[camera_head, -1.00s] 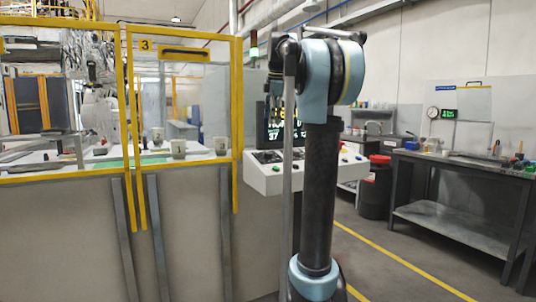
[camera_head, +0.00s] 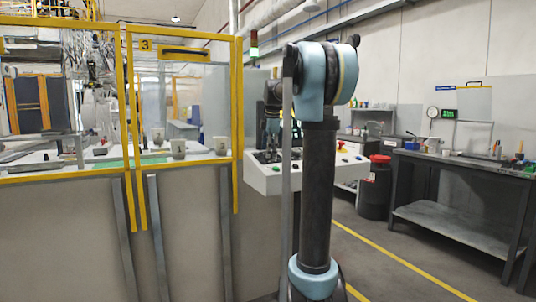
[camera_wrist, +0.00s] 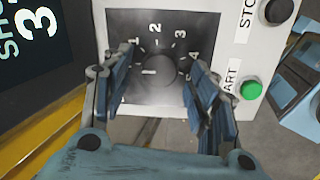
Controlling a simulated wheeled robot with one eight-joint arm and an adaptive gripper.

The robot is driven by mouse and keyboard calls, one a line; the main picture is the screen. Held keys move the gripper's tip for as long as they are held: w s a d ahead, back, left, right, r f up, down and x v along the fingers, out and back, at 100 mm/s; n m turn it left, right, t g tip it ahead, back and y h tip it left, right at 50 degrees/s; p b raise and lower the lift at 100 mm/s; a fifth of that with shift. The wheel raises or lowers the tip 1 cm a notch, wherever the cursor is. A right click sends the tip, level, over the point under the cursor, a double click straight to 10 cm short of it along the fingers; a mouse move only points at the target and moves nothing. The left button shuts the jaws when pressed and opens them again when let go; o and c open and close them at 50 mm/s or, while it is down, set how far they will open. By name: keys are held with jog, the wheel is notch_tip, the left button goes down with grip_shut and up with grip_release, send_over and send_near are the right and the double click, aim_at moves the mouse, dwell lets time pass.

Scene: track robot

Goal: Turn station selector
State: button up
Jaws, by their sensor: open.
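The station selector (camera_wrist: 160,71) is a dark round knob on a dark plate marked 1, 2, 3 and 4 in the wrist view. My gripper (camera_wrist: 163,62) is open, with one finger on each side of the knob. The fingertips lie near the marks 1 and 4. I cannot tell whether they touch the knob. In the head view my gripper (camera_head: 272,130) hangs over the white control console (camera_head: 263,183), partly behind my arm, and the knob cannot be made out there.
Beside the selector plate are a green START button (camera_wrist: 251,90) and a black STOP button (camera_wrist: 278,11). A dark display (camera_wrist: 38,40) stands at the left. In the head view a yellow-framed fence (camera_head: 238,120) stands left of the console, and a workbench (camera_head: 460,165) stands right.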

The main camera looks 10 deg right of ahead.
jog(key=shift+w+f, duration=0.15)
jog(key=shift+f, duration=0.45)
jog(key=c, duration=1.1)
jog(key=shift+a, duration=0.1)
